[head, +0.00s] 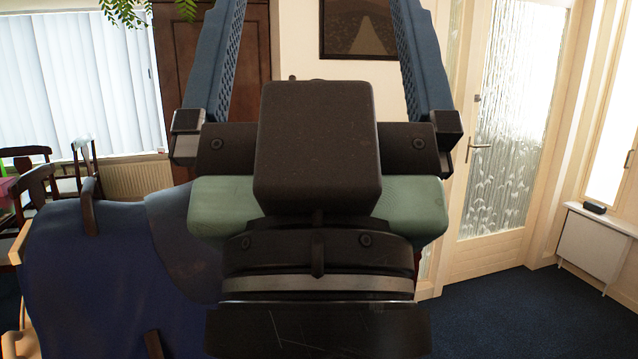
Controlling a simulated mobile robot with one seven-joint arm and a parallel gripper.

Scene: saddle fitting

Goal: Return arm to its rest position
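My gripper (318,60) fills the middle of the head view, seen from behind. Its two long blue fingers stand upward and wide apart. Their tips run out of the top edge of the picture. I see nothing held between the visible parts of the fingers. My dark wrist and a black block on it cover the centre and bottom of the view. A large blue draped form (95,275) with dark brown strips stands at lower left. I cannot tell whether it is the saddle, and its right side is hidden behind my arm.
Dark wooden chairs (35,185) and a radiator (137,178) stand at the left below a blinded window. A cream door (505,150) with patterned glass is at right. Dark blue carpet (515,312) lies open at lower right. Leaves hang at the top left.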

